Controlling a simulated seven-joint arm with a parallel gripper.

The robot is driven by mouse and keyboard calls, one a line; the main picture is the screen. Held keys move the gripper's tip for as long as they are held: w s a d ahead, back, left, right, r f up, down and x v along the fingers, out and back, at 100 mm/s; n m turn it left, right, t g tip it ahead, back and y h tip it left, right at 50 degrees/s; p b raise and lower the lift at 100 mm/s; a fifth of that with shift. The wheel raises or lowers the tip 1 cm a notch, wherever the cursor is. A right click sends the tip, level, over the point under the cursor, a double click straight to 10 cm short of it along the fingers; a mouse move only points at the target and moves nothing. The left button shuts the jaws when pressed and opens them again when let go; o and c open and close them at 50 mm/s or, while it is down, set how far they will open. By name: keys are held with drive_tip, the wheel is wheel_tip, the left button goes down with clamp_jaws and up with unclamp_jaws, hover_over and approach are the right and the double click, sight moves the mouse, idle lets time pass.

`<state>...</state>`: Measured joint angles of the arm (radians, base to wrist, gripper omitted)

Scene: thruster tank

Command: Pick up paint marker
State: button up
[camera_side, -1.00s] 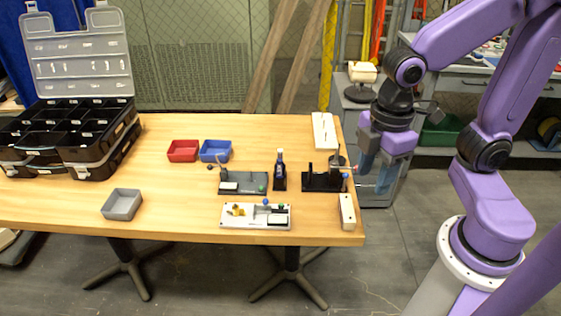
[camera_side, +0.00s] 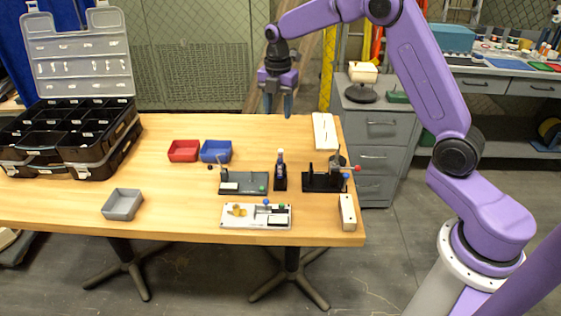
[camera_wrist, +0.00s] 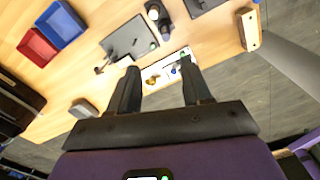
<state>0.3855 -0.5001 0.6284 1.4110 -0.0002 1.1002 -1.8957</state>
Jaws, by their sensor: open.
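A slim dark upright item with a pale top (camera_side: 280,158), which looks like the paint marker, stands in a small black holder (camera_side: 280,184) near the middle of the table's right half. In the wrist view the black holder (camera_wrist: 158,14) appears near the top edge; I cannot make out the marker clearly there. My gripper (camera_side: 278,108) is above the table's far edge, higher than the marker and apart from it, pointing down. In the wrist view its two dark fingers (camera_wrist: 158,78) are spread with nothing between them.
A grey fixture plate (camera_side: 243,188), a black fixture (camera_side: 318,182) and a white tray with small parts (camera_side: 255,223) surround the holder. Red (camera_side: 183,150), blue (camera_side: 216,150) and grey (camera_side: 122,204) bins stand to the left. An open black organizer (camera_side: 75,140) is at far left.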

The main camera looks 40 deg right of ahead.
drive_tip(key=w+d+f, duration=0.1)
drive_tip(key=w+d, duration=0.1)
drive_tip(key=d, duration=0.1)
drive_tip(key=n, duration=0.1)
approach(280, 150)
drive_tip(key=f, duration=0.6)
drive_tip(key=shift+w+d, duration=0.1)
drive_tip(key=shift+d, duration=0.2)
drive_tip(key=shift+a+f, duration=0.2)
drive_tip(key=shift+f, duration=2.5)
clamp_jaws()
